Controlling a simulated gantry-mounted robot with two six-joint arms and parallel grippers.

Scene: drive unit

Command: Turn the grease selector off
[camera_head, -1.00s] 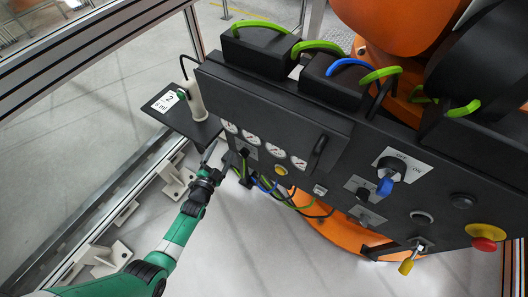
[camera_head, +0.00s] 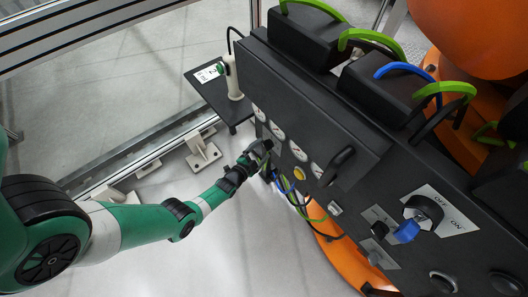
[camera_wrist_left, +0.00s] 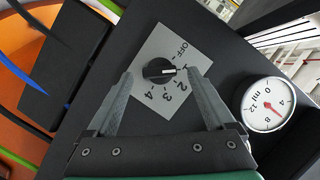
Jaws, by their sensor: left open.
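The grease selector (camera_wrist_left: 158,72) is a round black knob on a light grey plate (camera_wrist_left: 160,103) marked OFF, 2, 3 and 4, in the left wrist view. Its white pointer mark faces right, below OFF and near the spot above 2, where a finger partly covers the plate. My left gripper (camera_wrist_left: 161,75) is open, with one finger on each side of the knob; I cannot tell whether either touches it. In the head view my left gripper (camera_head: 264,148) is at the lower left of the black panel and hides the selector. My right gripper is not in view.
A round gauge (camera_wrist_left: 267,105) sits right of the selector plate. Pale floor lies open below the arm.

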